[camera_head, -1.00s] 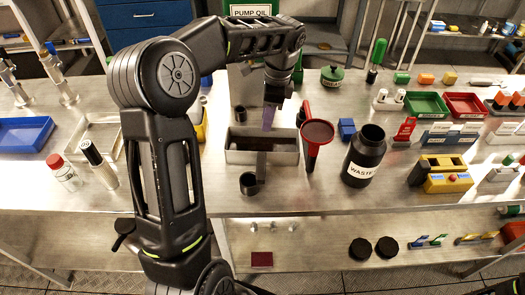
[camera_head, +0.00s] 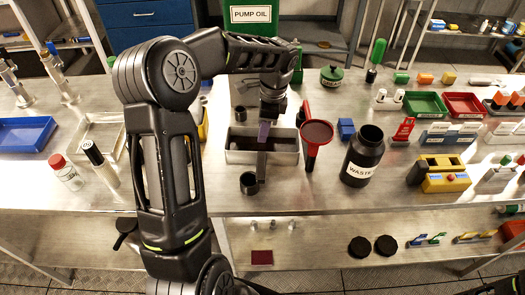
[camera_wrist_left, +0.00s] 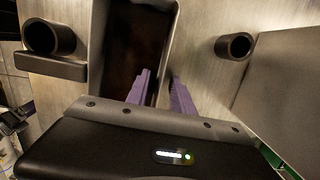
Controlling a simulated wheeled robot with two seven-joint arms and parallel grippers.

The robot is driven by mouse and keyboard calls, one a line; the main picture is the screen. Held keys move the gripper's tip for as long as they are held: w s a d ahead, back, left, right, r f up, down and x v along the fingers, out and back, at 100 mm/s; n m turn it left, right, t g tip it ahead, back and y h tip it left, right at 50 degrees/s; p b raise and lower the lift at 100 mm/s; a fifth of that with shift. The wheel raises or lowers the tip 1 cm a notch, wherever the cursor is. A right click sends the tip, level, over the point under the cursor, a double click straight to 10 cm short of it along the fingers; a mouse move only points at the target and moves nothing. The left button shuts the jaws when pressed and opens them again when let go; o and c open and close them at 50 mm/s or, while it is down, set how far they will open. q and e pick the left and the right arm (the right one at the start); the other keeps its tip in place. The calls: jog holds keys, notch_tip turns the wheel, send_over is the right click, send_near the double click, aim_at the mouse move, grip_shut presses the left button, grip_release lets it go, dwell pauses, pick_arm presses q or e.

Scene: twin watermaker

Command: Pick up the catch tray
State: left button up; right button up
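The catch tray (camera_head: 285,158) is a rectangular grey metal tray with a dark inside, standing on the bench in the middle of the head view. In the left wrist view the tray (camera_wrist_left: 172,36) runs up from the gripper. My left gripper (camera_head: 263,137) points down at the tray. Its two purple fingers (camera_wrist_left: 161,88) are apart, seemingly one on each side of a tray wall. I cannot tell whether they touch it. My right gripper is not in view.
A black cup (camera_head: 249,184) stands just in front of the tray. A red funnel (camera_head: 316,133) and a black waste bottle (camera_head: 363,158) stand to its right. A green pump oil container (camera_head: 252,22) is behind. Bare bench lies in front, right of the cup.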

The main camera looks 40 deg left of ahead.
pick_arm(q)
grip_shut()
dwell(0.3)
dwell(1.2)
